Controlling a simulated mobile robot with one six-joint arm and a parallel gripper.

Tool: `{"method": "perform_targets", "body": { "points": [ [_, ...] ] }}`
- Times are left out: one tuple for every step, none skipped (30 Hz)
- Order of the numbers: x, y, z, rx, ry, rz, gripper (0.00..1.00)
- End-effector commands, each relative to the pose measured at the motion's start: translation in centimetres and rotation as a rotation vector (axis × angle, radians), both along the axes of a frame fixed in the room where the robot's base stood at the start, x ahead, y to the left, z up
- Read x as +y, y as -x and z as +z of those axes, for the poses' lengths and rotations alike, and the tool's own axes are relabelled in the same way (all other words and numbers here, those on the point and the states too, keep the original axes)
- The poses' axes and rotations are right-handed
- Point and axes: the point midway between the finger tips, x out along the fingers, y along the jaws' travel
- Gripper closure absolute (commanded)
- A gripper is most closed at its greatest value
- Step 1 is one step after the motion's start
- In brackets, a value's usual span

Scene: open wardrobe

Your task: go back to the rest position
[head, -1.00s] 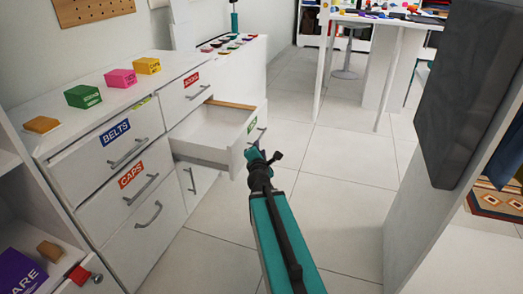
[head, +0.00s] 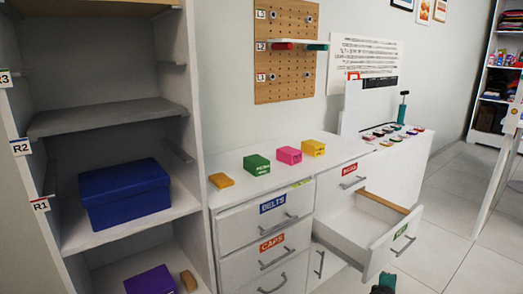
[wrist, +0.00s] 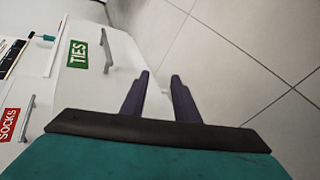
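My gripper shows in the wrist view (wrist: 160,76) with two dark fingers apart and nothing between them. Its fingers point past the front of the white TIES drawer (wrist: 100,55), beside its handle; whether they touch it I cannot tell. In the head view only a small dark and teal part of my arm's end shows at the bottom edge, below the pulled-out TIES drawer (head: 345,232). That drawer looks empty apart from a brown strip along its far side.
The dresser (head: 262,222) carries yellow, green, pink and orange boxes. Open shelves (head: 110,112) at left hold a blue box (head: 125,192) and a purple box (head: 150,281). A pegboard (head: 285,50) hangs behind. Tiled floor (head: 450,235) at right is clear.

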Motion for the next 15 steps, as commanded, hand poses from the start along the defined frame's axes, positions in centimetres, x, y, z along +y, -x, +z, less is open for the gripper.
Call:
{"method": "perform_targets", "body": {
  "points": [
    [0.8,0.7,-0.2,0.014,-0.045,-0.028,0.72],
    [1.2,1.1,-0.6,0.02,-0.071,-0.045,0.72],
    [1.8,1.6,-1.3,0.03,-0.107,-0.07,0.72],
    [2.2,2.1,-1.8,0.037,-0.132,-0.088,0.72],
    [2.6,2.6,-2.3,0.046,-0.157,-0.109,0.72],
    [3.3,3.2,-2.9,0.057,-0.191,-0.134,0.72],
    [3.8,3.7,-3.4,0.066,-0.215,-0.152,0.72],
    [4.3,4.2,-3.8,0.074,-0.24,-0.172,0.72],
    [4.9,4.9,-4.4,0.088,-0.271,-0.199,0.72],
    [5.4,5.5,-4.9,0.098,-0.294,-0.22,0.72],
    [5.9,6.1,-5.3,0.108,-0.317,-0.239,0.72],
    [6.6,6.9,-5.9,0.123,-0.347,-0.267,0.72],
    [7.2,7.5,-6.2,0.134,-0.369,-0.288,0.72],
    [7.7,8.1,-6.6,0.146,-0.391,-0.31,0.72],
    [8.4,9.0,-7.1,0.161,-0.418,-0.338,0.72]
  ]
}}
